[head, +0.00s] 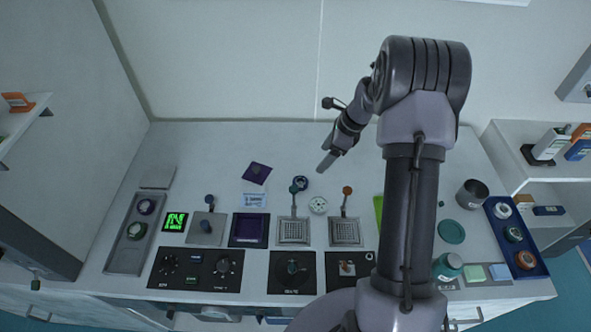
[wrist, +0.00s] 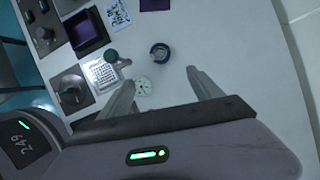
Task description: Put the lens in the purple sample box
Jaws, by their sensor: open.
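The purple sample box (head: 249,229) is an open, dark purple square tray on the table, left of centre; in the wrist view it is at upper left (wrist: 86,33). A small round piece with a dark blue ring (head: 301,183), which looks like the lens, lies on the bare table behind the instruments. In the wrist view this ringed piece (wrist: 159,53) is beyond my fingertips, between their lines. My gripper (head: 325,166) is open and empty above the table, to the right of and behind the ringed piece. Its two fingers show spread apart in the wrist view (wrist: 160,78).
A white round dial (head: 318,205) lies close to the ringed piece. Two gridded plates with upright knobs (head: 294,231) (head: 346,232) stand in front. A flat purple square (head: 257,173) lies behind the box. A blue tray (head: 515,238) is at right. The back of the table is clear.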

